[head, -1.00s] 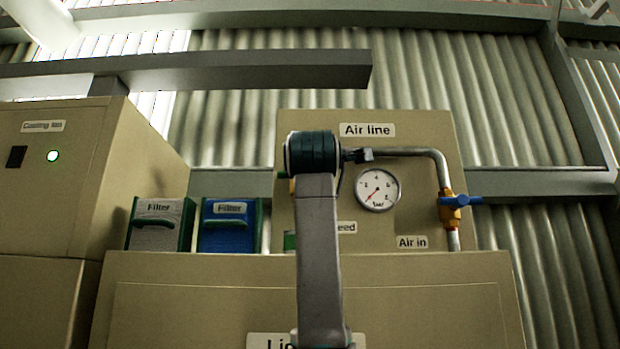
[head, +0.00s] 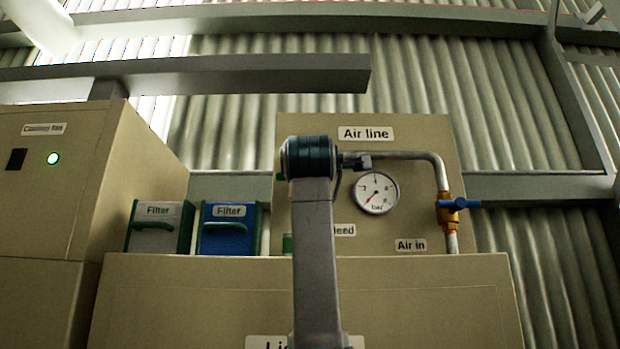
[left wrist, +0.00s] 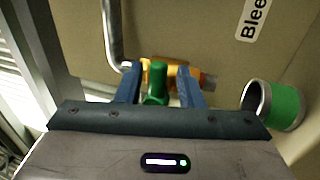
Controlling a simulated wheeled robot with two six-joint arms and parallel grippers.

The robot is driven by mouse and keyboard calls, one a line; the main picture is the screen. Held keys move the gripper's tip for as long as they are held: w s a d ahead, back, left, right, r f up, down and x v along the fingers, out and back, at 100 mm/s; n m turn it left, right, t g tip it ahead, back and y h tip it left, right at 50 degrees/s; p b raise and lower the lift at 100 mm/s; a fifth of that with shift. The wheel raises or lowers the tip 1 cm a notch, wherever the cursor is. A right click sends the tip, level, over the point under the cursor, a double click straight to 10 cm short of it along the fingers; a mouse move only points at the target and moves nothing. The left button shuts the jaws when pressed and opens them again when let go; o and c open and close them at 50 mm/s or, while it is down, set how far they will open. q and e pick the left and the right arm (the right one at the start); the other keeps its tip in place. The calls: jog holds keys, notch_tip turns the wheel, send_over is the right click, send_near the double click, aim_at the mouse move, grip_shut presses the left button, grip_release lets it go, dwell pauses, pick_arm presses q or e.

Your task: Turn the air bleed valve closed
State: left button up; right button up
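The air bleed valve shows in the left wrist view as a brass body (left wrist: 185,73) with a green handle (left wrist: 157,82). A "Bleed" label (left wrist: 253,17) is on the panel above right of it. My left gripper (left wrist: 158,72) has its two dark blue fingers on either side of the green handle, with a small gap visible on each side. In the head view my own left arm covers the valve and the gripper; only the end of the "Bleed" label (head: 345,230) shows beside it. My right gripper is in neither view.
A green cylinder with a metal rim (left wrist: 288,105) sits right of the valve. On the air line panel (head: 420,215) are a pressure gauge (head: 376,193) and a blue-handled air-in valve (head: 458,204). Two filter boxes (head: 228,228) stand left, beside a beige cabinet (head: 85,190).

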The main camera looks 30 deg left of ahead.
pick_arm(q)
jog(key=b+v, duration=0.4)
jog(key=v, duration=0.7)
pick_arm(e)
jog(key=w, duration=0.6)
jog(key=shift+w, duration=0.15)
pick_arm(q)
jog(key=shift+w, duration=0.1)
